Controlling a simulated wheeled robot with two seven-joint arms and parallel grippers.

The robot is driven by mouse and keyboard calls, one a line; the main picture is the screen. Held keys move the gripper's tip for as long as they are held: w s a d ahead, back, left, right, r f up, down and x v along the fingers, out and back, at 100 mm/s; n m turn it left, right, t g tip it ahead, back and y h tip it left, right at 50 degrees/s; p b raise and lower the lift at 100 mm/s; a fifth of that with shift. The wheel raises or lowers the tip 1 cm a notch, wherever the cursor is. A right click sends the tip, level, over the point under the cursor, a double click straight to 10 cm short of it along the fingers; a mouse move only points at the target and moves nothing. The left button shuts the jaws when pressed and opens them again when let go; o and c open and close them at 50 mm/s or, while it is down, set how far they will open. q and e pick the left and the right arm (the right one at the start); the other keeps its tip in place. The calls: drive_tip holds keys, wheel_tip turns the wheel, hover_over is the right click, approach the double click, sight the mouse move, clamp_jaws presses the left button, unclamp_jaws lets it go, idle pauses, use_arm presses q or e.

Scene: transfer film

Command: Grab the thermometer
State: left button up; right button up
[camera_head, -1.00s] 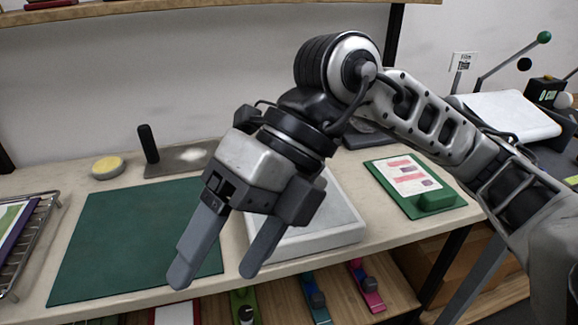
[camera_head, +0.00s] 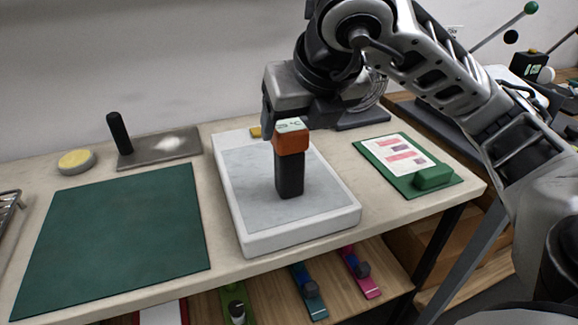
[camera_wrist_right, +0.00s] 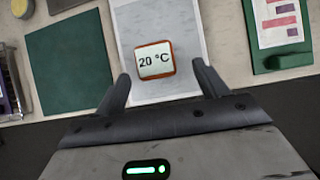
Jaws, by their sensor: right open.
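The thermometer (camera_head: 290,158) stands upright on a white heating-plate-like slab (camera_head: 300,236). It has an orange head and a black lower body. Its display reads 20 °C in the right wrist view (camera_wrist_right: 155,60). My right gripper (camera_head: 292,110) is close behind and above the thermometer's head, partly hidden by it in the head view. In the right wrist view my right gripper (camera_wrist_right: 163,82) has its two fingers apart, with the thermometer's head ahead of the gap between them and nothing held. My left gripper is not in view.
A green mat (camera_head: 115,238) lies to the left. Behind it are a round yellow-topped dish (camera_head: 76,162) and a metal plate with a black handle (camera_head: 158,148). A green clipboard (camera_head: 434,177) lies to the right. Coloured tools lie on a shelf below the front edge.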

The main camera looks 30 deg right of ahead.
sight(289, 161)
drive_tip(key=shift+w+p+x, duration=0.25)
drive_tip(key=shift+p+x, duration=0.1)
drive_tip(key=shift+x, duration=3)
drive_tip(key=shift+a+r, duration=0.15)
drive_tip(key=shift+a, duration=0.05)
drive_tip(key=c, duration=1.2)
